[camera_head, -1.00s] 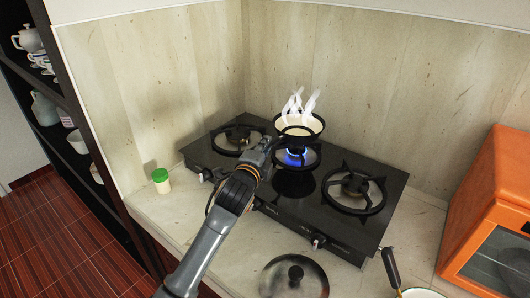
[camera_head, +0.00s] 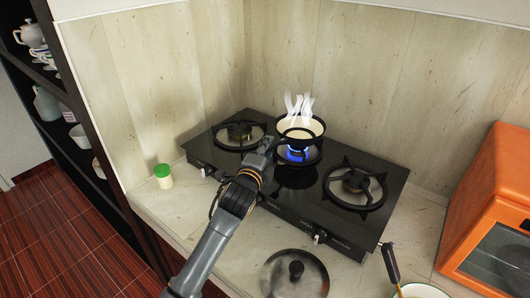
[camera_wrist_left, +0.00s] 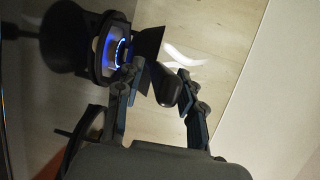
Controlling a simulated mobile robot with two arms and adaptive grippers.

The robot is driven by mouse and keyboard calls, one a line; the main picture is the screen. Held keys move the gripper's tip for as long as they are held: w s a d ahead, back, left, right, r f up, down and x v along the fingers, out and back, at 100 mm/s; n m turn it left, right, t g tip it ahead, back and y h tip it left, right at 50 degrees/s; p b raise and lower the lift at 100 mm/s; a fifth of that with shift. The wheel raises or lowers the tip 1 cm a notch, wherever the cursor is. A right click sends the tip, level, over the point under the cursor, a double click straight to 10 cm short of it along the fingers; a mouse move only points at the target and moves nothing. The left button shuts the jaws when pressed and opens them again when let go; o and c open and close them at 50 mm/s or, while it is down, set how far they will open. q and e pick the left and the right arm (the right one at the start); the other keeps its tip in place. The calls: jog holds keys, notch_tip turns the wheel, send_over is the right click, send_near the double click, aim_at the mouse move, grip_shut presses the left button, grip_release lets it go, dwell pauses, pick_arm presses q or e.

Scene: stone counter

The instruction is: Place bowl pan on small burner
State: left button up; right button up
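The bowl pan (camera_head: 301,125) is dark outside and cream inside, with white steam above it. It appears upright on the small middle burner (camera_head: 298,153), whose blue flame shows under it. My left gripper (camera_head: 268,146) is at the pan's handle, on the near left side. In the left wrist view, the fingers of my left gripper (camera_wrist_left: 161,84) are spread apart, with the dark handle (camera_wrist_left: 166,89) between them and a gap to the right finger. The lit burner (camera_wrist_left: 117,52) shows at the left there. My right gripper is not in view.
The black stove (camera_head: 275,205) has larger burners at left (camera_head: 240,134) and right (camera_head: 355,186). A glass lid (camera_head: 295,272) lies in front. A white pan (camera_head: 420,291) is at bottom right, beside an orange oven (camera_head: 487,205). A green-capped jar (camera_head: 163,176) stands left.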

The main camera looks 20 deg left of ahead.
pick_arm(q)
jog(key=shift+s+r, duration=0.1)
jog(key=shift+r, duration=0.05)
jog(key=s+r+b, duration=0.1)
jog(key=s, duration=1)
jog(key=shift+s+b, duration=0.4)
